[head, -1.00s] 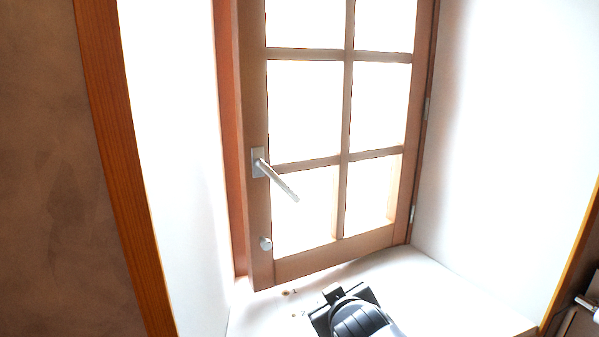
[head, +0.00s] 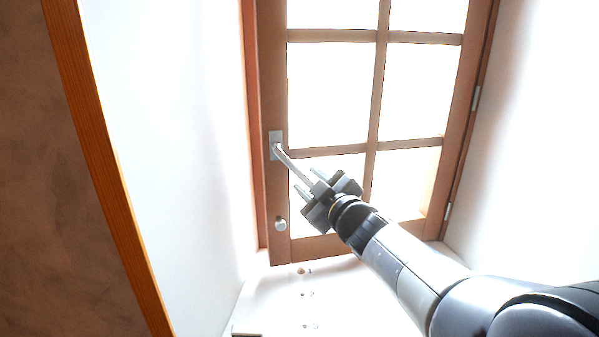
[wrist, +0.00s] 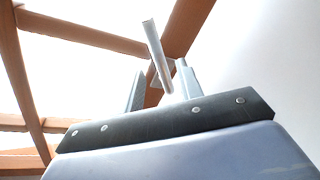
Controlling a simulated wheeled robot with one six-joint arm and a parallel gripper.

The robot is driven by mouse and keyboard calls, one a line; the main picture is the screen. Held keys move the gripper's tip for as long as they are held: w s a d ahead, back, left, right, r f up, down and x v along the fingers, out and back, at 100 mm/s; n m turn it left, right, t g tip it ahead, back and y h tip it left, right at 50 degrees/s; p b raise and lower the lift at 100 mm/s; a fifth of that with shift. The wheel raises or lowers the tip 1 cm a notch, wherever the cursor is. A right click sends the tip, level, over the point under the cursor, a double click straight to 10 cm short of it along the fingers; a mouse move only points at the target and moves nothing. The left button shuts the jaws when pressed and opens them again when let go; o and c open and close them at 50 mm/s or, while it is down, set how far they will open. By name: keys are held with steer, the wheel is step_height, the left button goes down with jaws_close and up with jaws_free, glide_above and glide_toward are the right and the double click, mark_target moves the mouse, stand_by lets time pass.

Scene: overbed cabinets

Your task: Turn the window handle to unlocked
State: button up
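The window handle (head: 290,161) is a silver lever on a small plate on the left stile of the wood-framed window (head: 375,95). It slants down to the right, and its free end is partly hidden by my gripper. My gripper (head: 307,182) is at that lower end, reaching up from the lower right. In the wrist view the handle (wrist: 156,52) shows between my two fingers (wrist: 161,86), with gaps on both sides. The fingers are apart and not closed on it. Whether either finger touches it I cannot tell.
A round silver knob (head: 281,224) sits below the handle on the same stile. A white sill (head: 345,295) with small holes lies below the window. White side walls (head: 180,130) flank the recess, and a wooden trim (head: 105,160) edges its left side.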

mark_target(300, 174)
steer(key=x, duration=0.5)
steer(key=shift+w+a+p, duration=0.15)
steer(key=shift+w+p, duration=0.15)
steer(key=shift+c, duration=0.5)
jaws_close()
